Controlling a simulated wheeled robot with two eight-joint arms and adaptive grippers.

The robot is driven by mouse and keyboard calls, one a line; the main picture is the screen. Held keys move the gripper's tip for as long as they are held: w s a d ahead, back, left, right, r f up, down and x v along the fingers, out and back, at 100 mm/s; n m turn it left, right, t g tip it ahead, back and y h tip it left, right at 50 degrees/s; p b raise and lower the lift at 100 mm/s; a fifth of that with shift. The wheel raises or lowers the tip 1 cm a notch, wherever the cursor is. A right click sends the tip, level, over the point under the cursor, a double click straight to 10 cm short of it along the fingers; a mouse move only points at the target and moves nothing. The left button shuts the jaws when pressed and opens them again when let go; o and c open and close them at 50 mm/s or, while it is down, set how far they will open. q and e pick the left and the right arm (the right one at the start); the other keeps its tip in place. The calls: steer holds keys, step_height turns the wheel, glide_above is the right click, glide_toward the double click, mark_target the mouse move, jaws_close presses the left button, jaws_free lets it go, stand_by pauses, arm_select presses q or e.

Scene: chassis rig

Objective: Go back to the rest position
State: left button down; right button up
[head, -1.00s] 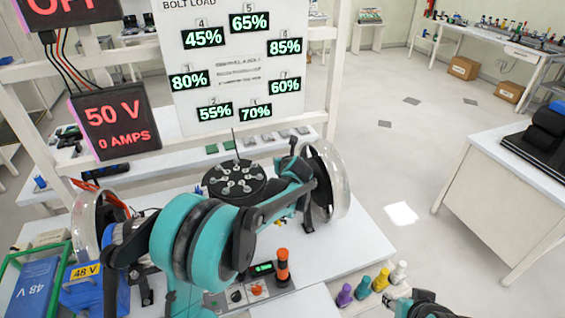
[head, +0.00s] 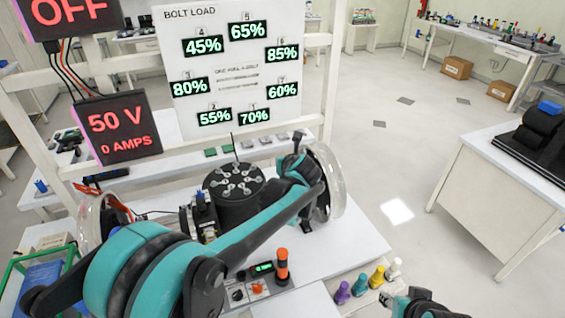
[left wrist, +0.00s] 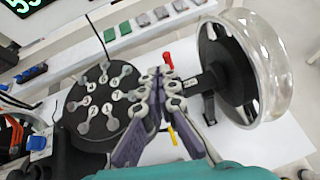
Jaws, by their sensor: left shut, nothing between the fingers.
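My left arm (head: 262,232) reaches in teal and black from the lower left across the bench, with its far end close to the right clear-rimmed wheel (head: 330,187). In the left wrist view my left gripper (left wrist: 162,74) is shut and empty, between the black round hub with numbered bolts (left wrist: 92,122) and that wheel. The hub also shows in the head view (head: 240,207), behind the arm. In the head view the left fingers cannot be made out. My right gripper (head: 400,301) is partly in view at the bottom right; its jaw state is unclear.
Purple, green, yellow and white sockets (head: 360,285) stand beside my right gripper. An orange-topped post (head: 282,265) and a control panel (head: 258,288) are at the bench front. The bolt load board (head: 240,75) stands behind. Open floor (head: 430,130) lies to the right.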

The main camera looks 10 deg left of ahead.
arm_select(q)
steer(key=shift+s+d+r, duration=0.1)
steer(key=shift+s+r, duration=0.05)
steer(key=shift+r, duration=0.15)
steer(key=shift+s, duration=0.1)
